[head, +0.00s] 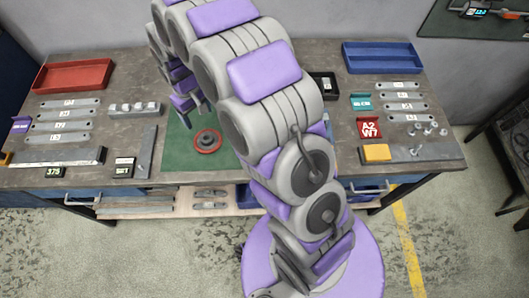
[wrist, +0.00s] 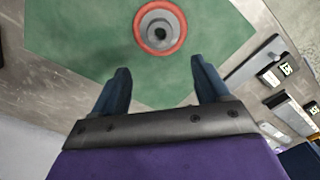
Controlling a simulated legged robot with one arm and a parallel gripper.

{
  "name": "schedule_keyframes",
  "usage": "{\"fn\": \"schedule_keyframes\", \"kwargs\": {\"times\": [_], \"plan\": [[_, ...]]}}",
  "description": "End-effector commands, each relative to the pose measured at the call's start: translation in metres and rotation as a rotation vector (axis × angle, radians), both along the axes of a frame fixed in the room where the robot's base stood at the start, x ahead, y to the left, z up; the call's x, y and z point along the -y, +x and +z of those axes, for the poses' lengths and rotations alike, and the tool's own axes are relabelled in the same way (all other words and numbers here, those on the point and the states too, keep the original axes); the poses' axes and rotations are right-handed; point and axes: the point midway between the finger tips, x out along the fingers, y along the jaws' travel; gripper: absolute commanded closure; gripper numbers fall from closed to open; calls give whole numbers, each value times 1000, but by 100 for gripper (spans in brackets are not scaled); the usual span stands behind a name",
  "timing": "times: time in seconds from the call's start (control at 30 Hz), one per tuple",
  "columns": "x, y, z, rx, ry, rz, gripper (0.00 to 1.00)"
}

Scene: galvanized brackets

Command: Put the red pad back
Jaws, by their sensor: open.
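A round red-rimmed pad (head: 207,140) with a grey centre lies on the green mat (head: 183,155) in the middle of the bench. In the wrist view the red-rimmed pad (wrist: 160,28) lies just beyond the fingertips, roughly centred between them. In the head view my gripper (head: 195,117) is above the mat, behind the pad and partly hidden by my arm. I see no contact with the pad.
A red tray (head: 73,76) and several metal strips are at the left. A grey bar (head: 147,152) lies beside the mat.

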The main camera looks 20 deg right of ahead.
Motion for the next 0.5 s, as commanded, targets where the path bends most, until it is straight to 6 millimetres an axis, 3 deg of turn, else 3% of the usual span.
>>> {"fn": "schedule_keyframes", "kwargs": {"times": [0.13, 0.23, 0.5], "plan": [[10, -18, 21, -8, 0, -22, 25], [22, -41, 46, -14, 1, -50, 25], [58, -126, 107, -57, -8, -141, 25]]}}
